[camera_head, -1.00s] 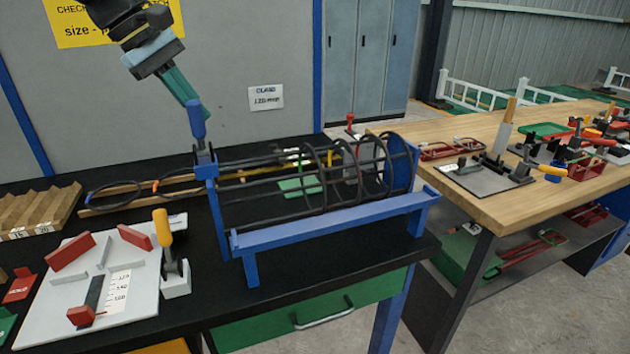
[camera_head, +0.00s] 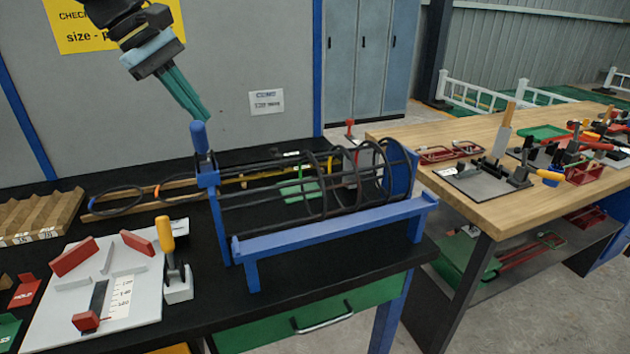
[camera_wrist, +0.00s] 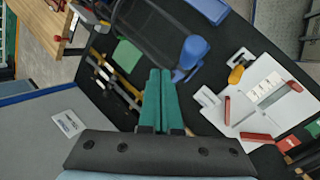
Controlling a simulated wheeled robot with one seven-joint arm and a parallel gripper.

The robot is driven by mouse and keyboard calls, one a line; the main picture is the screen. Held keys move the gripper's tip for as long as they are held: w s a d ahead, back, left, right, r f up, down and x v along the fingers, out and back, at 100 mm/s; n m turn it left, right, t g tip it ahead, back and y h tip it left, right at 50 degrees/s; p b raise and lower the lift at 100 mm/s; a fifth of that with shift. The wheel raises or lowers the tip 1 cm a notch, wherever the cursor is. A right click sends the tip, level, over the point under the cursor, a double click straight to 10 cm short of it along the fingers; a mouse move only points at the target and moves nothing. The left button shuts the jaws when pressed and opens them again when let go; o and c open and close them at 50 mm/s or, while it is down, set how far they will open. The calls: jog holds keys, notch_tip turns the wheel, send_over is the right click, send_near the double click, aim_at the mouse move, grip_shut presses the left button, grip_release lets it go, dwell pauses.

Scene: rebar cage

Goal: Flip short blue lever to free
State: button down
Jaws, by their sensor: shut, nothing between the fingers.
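The short blue lever (camera_head: 199,137) stands upright on the left end post of the blue cage stand (camera_head: 330,228). In the wrist view the lever's blue handle (camera_wrist: 195,47) shows just right of and beyond my fingertips. My gripper (camera_head: 205,116) has green fingers and is shut and empty. Its tips are right above the lever's top in the head view, and I cannot tell whether they touch it. In the wrist view the gripper (camera_wrist: 161,72) points toward the stand, with the fingers together. The dark rebar cage (camera_head: 300,180) lies along the stand.
A yellow-handled clamp (camera_head: 166,235) stands left of the stand, beside a white board (camera_head: 130,300) with red blocks (camera_head: 75,257). A wooden ridged rack (camera_head: 40,215) is at the far left. A wooden table (camera_head: 480,190) with clamps is at the right. A grey wall rises behind.

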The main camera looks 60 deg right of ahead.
jog(key=r+p, duration=0.2)
jog(key=w+r+p, duration=0.1)
jog(key=r+p, duration=0.1)
jog(key=shift+d, duration=0.4)
dwell(0.4)
jog(key=w+a+f+t+y, duration=0.1)
jog(key=w+a+f, duration=0.25)
jog(key=a, duration=0.35)
jog(key=w+a+f+n+t, duration=0.1)
jog(key=w+a+f, duration=0.2)
jog(key=w+a, duration=0.35)
jog(key=w+a+f+t+y, duration=0.1)
jog(key=w+a+f+t, duration=0.15)
jog(key=a, duration=0.65)
jog(key=s+a+f+y, duration=0.1)
jog(key=a+f, duration=0.3)
jog(key=a, duration=0.7)
jog(key=s+a+f+y+b, duration=0.1)
jog(key=s+a+f, duration=0.2)
jog(key=a, duration=0.9)
jog(key=shift+f, duration=0.65)
